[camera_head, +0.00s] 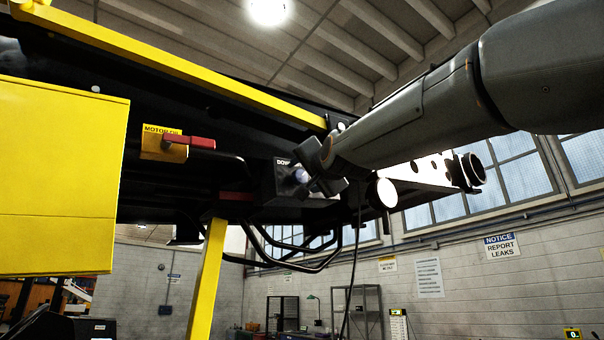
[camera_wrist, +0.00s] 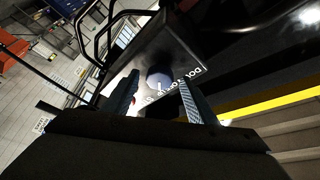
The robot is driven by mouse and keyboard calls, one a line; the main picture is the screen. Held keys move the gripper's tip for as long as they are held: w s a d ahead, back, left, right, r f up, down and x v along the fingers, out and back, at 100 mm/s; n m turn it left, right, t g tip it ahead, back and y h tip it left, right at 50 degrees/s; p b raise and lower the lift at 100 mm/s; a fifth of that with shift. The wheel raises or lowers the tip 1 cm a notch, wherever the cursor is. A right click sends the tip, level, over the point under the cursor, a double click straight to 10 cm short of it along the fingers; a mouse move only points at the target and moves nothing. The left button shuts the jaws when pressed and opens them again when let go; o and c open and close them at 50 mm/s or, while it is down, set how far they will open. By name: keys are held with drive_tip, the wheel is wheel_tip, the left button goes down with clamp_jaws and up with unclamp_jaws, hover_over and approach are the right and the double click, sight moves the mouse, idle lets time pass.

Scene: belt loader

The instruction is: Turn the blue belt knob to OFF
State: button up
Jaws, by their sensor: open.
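A round blue knob (camera_head: 301,176) sits on the face of a dark control box (camera_head: 268,184) under the loader, with partly hidden white lettering. My gripper (camera_head: 318,172) is at the box, its fingers apart. In the wrist view the knob (camera_wrist: 157,78) lies between the two open fingertips of my gripper (camera_wrist: 158,92), one on each side. I cannot tell whether either finger touches it. A pale mark shows on the knob, but its setting cannot be read. My gripper hides part of the box in the head view.
A red handle (camera_head: 190,142) on a yellow plate (camera_head: 160,155) sticks out left of the box. A yellow post (camera_head: 207,285) stands below, with bent black bars (camera_head: 290,255) beside it. A yellow beam (camera_head: 200,70) runs above.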

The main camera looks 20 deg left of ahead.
drive_tip(key=shift+w+a+r, duration=0.15)
drive_tip(key=shift+w+a, duration=0.05)
drive_tip(key=shift+w, duration=0.15)
drive_tip(key=c, duration=1.1)
drive_tip(key=shift+o, duration=0.2)
